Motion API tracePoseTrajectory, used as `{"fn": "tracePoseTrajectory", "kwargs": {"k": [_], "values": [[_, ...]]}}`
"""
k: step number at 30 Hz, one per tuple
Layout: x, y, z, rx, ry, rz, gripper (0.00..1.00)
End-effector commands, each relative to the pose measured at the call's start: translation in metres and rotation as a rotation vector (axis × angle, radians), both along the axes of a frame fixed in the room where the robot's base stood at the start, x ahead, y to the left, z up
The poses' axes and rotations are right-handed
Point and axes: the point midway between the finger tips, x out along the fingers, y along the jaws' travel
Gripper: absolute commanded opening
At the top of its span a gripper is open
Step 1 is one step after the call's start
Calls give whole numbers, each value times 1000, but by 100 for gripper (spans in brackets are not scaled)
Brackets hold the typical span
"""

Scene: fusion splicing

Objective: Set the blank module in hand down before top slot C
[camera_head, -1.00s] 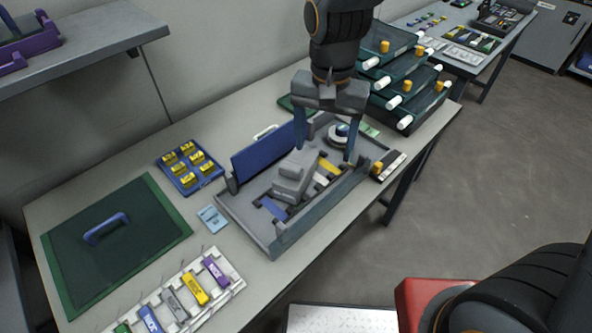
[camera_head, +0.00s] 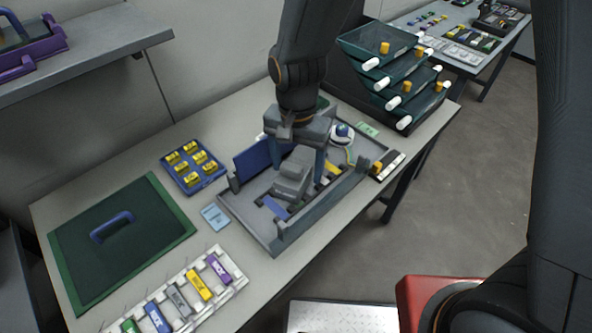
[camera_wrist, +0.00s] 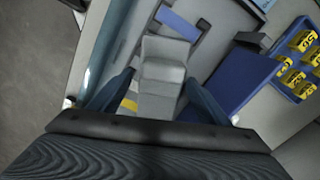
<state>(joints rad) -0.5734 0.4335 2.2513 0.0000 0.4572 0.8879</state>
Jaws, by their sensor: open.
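My gripper (camera_head: 297,165) is open over the middle of a grey tray (camera_head: 245,222). In the wrist view my gripper (camera_wrist: 157,92) has its two dark blue fingers apart, one on each side of a grey stepped block (camera_wrist: 162,70). No separate module is visible held between the fingers. The grey block (camera_head: 291,184) sits in the tray below the gripper. A blue piece (camera_head: 275,207) and a yellow piece (camera_head: 330,170) lie in the tray beside it. I cannot tell which piece is the blank module, or which place is top slot C.
A blue lid (camera_head: 252,160) stands upright at the tray's back edge. A blue holder with yellow pieces (camera_head: 193,166), a green mat with a handle (camera_head: 140,245) and a white rack of coloured modules (camera_head: 232,287) lie left. Stacked green bins (camera_head: 380,45) stand at the back right.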

Motion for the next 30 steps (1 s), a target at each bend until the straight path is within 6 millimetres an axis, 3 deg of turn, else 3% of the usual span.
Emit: {"fn": "tracePoseTrajectory", "kwargs": {"k": [9,18,30], "values": [[0,0,-4,0,0,0,70],[0,0,-4,0,0,0,20],[1,1,5,2,-3,1,20]]}}
